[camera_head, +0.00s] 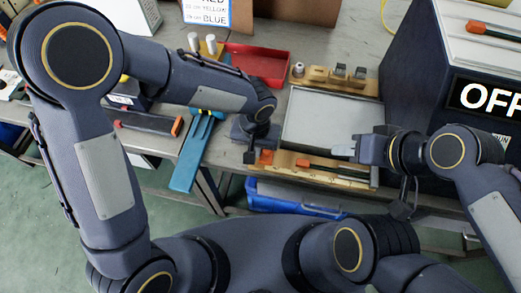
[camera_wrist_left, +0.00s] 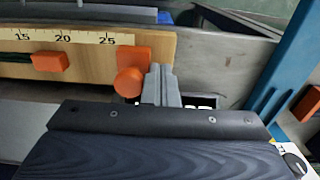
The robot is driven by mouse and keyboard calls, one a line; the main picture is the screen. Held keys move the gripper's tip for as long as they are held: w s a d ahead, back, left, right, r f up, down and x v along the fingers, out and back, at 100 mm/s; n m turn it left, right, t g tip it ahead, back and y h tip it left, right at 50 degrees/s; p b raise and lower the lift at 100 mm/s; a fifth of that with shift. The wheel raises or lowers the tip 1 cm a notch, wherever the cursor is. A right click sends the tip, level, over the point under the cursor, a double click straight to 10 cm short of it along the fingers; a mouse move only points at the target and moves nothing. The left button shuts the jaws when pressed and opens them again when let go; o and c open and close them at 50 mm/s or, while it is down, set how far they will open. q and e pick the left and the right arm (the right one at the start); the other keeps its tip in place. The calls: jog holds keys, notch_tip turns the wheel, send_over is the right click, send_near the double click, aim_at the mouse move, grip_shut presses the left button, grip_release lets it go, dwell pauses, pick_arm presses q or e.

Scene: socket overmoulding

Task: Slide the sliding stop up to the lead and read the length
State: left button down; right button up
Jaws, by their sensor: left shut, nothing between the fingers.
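The wooden measuring board (camera_head: 340,178) lies along the table's front edge, its scale (camera_wrist_left: 65,37) showing 15, 20 and 25 in the left wrist view. The orange sliding stop (camera_wrist_left: 130,72), with a round knob, stands just past the 25 mark; it also shows in the head view (camera_head: 265,157). A dark lead (camera_wrist_left: 14,61) runs along the board to a smaller orange block (camera_wrist_left: 50,62) below 15–20. My left gripper (camera_wrist_left: 160,88) is shut and empty, its fingers right beside the stop; contact is unclear. My right gripper (camera_head: 345,151) is near the board's right end; its opening is unclear.
A grey tray (camera_head: 330,118) lies behind the board, with a wooden fixture (camera_head: 335,80) beyond. A red bin (camera_head: 258,64) stands at the back. A blue tool (camera_head: 192,155) overhangs the front edge at left. A dark cabinet (camera_head: 420,70) blocks the right.

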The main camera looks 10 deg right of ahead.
pick_arm(q)
jog(key=shift+s+d+b, duration=0.2)
jog(key=shift+s+d, duration=0.15)
jog(key=shift+d, duration=0.7)
jog(key=shift+s+d+b, duration=0.2)
jog(key=shift+s+d, duration=0.1)
jog(key=shift+d, duration=0.75)
jog(key=shift+s+d+b, duration=0.2)
jog(key=shift+s+d, duration=0.15)
jog(key=shift+d, duration=0.7)
jog(key=shift+a, duration=0.2)
jog(key=shift+w+a, duration=0.2)
jog(key=shift+a, duration=0.25)
notch_tip(320, 180, up, 7)
jog(key=p, duration=0.4)
